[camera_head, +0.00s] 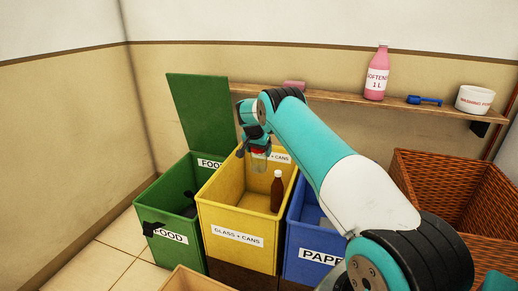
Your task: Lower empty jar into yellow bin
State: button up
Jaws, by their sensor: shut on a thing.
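The yellow bin (240,221), labelled "GLASS + CANS", stands in the middle of the row with its top open. My gripper (259,153) is over the back part of this bin, pointing down. It is shut on a clear glass jar (259,163), which is small in view and looks upright. The jar is at about the height of the bin's back rim, inside the opening as seen from here. A brown bottle (277,191) stands in the bin, to the right of and nearer than the jar.
A green food bin (172,238) with a raised lid (201,111) is on the left. A blue paper bin (309,257) is on the right, partly behind my arm. A shelf (335,101) with a pink bottle (376,73) runs behind. A wicker basket (450,185) stands at right.

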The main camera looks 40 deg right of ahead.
notch_tip(320, 180, down, 24)
jog(key=b, duration=1.7)
dwell(2.0)
jog(key=shift+f+b, duration=2.05)
jog(key=shift+f, duration=0.1)
dwell(1.1)
